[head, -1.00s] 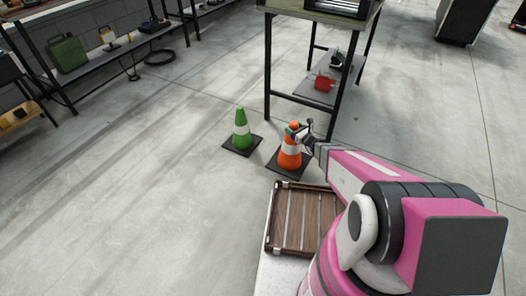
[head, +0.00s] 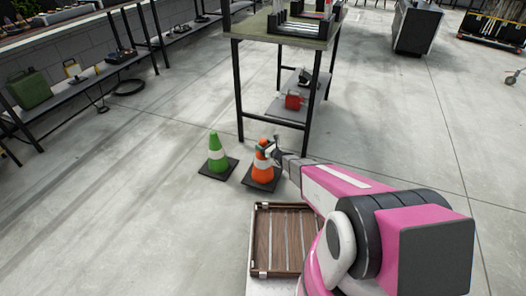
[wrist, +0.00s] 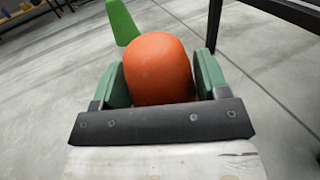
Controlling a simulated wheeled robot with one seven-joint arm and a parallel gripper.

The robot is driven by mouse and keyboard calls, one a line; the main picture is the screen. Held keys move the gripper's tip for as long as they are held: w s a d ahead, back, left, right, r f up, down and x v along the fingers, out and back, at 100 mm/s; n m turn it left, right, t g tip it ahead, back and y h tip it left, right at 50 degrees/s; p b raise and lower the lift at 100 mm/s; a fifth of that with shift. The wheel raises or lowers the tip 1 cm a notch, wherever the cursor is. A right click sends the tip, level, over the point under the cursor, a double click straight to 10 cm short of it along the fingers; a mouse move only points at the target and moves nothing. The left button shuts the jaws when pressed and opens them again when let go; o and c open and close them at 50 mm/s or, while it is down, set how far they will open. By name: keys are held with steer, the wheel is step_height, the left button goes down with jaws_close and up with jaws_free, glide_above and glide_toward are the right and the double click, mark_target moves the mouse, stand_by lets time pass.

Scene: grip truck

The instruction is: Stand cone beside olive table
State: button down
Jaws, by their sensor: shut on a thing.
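An orange cone (head: 261,173) with a white band and a dark square base stands upright on the floor in the head view, by the near-left leg of the olive-topped table (head: 285,41). My gripper (head: 266,148) is shut on the cone's upper part. In the wrist view the cone's orange top (wrist: 158,68) fills the space between the two green finger pads, and its lower part is hidden. Whether the base touches the floor is hard to tell.
A green cone (head: 217,155) stands just left of the orange one. A slatted wooden tray (head: 262,240) is on my body at the front. A low bench (head: 75,90) lines the left wall. Open concrete floor lies left and right.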

mark_target(263, 159)
steer(key=shift+f, duration=1.85)
steer(key=shift+c, duration=0.7)
jaws_free()
steer(key=shift+f, duration=0.2)
